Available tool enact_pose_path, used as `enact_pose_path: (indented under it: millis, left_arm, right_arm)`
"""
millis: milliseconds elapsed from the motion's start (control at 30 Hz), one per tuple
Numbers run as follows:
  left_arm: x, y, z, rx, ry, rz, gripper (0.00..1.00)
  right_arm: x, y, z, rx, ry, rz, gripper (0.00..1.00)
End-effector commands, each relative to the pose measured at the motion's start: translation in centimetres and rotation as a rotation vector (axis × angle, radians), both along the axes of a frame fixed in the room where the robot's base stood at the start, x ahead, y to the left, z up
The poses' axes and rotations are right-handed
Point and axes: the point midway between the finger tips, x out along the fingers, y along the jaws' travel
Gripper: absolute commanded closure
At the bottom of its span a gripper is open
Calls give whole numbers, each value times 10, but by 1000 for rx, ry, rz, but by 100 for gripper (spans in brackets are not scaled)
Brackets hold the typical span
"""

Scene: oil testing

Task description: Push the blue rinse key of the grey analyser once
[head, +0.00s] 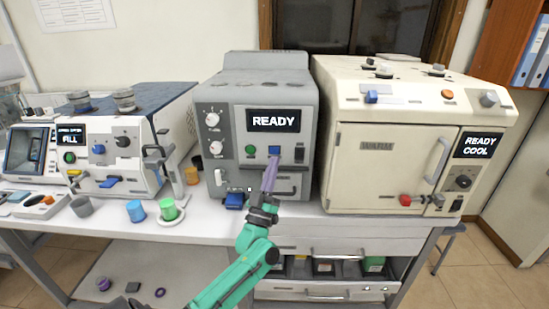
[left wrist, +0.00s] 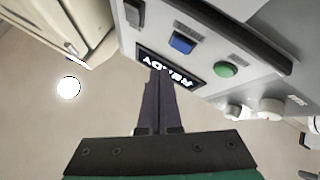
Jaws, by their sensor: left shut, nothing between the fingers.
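The grey analyser (head: 225,95) stands in the middle of the bench, and its display reads READY. Its blue rinse key (head: 274,150) is below the display, right of a green button (head: 250,150). My left gripper (head: 271,165) is shut and empty, its purple fingers pointing up at the panel just below the key in the head view. In the left wrist view, the panel is upside down. There the blue key (left wrist: 182,43) lies beyond and right of the fingertips (left wrist: 156,75), which overlap the display. Contact with the key cannot be told. My right gripper is out of view.
A cream oven-like machine (head: 390,150) reading READY COOL stands close on the right. A white-blue machine (head: 115,150) reading FILL stands left. A blue cup (head: 136,211) and a green cup (head: 169,208) stand on the bench's front left.

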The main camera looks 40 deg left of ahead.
Motion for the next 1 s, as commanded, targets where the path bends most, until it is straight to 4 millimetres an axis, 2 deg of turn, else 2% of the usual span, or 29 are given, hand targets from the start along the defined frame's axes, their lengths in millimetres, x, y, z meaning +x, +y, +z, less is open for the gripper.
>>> enact_pose_path:
  millis: [33, 267, 1000]
  left_arm:
    - [5, 4, -4, 2, -3, 1, 100]
    - [20, 15, -1, 0, 0, 0, 100]
    - [20, 15, 0, 0, 1, 0, 100]
  right_arm:
    - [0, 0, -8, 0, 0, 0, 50]
    - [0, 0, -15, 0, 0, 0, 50]
    - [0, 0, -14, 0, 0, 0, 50]
